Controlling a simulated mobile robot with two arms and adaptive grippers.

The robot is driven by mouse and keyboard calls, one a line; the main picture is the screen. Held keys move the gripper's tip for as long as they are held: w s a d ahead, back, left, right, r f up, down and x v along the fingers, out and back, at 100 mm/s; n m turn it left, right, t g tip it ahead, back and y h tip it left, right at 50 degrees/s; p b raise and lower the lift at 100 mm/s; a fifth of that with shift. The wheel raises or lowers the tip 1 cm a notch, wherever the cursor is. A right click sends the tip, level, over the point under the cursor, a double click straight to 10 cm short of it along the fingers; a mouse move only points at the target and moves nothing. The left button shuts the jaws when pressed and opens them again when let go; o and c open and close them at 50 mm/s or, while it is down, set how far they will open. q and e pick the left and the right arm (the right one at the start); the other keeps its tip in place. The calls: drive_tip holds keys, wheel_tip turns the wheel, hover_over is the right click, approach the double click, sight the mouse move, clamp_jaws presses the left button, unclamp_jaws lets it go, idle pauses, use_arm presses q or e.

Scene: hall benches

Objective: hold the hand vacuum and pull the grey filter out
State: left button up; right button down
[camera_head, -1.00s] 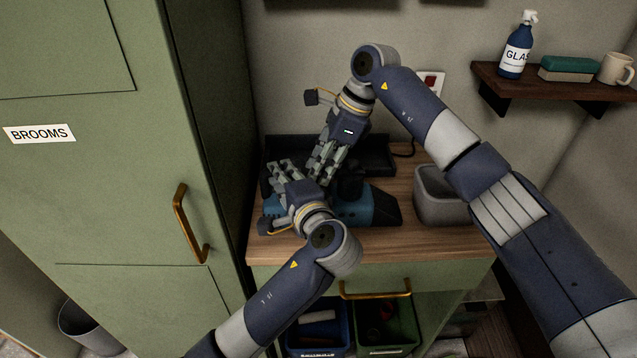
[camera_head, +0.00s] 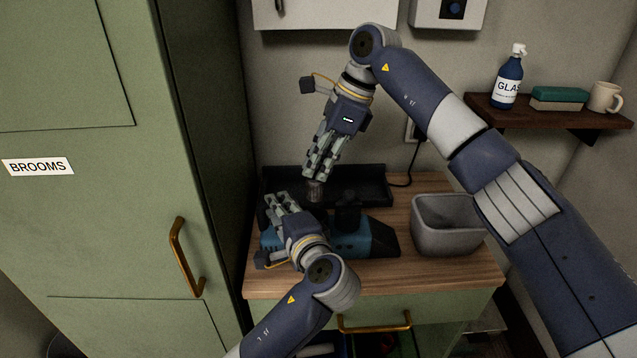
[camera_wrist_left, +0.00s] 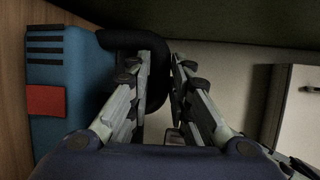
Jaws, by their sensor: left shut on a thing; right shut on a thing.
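The hand vacuum (camera_head: 352,238), blue with a dark nose, lies on the wooden bench top. My left gripper (camera_head: 280,204) is shut on its black handle, which shows between the fingers in the left wrist view (camera_wrist_left: 152,75). The vacuum's blue body (camera_wrist_left: 60,75) with a red patch fills the left of that view. My right gripper (camera_head: 316,174) points down above the vacuum, shut on the small grey filter (camera_head: 314,191). The filter's lower end shows above the vacuum, against the black tray; its exact gap to the dark upper part is hard to judge.
A grey open bin (camera_head: 446,241) stands on the bench right of the vacuum. A black tray (camera_head: 372,188) lies behind. The green broom cupboard (camera_head: 100,180) closes off the left. A wall shelf (camera_head: 545,118) holds a bottle, a brush and a mug.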

sight(318, 168)
use_arm(q)
drive_tip(key=shift+r, duration=0.15)
use_arm(e)
drive_tip(key=shift+r, duration=3.2)
use_arm(q)
drive_tip(key=o, duration=1)
drive_tip(key=shift+c, duration=0.2)
drive_tip(key=shift+s, duration=0.1)
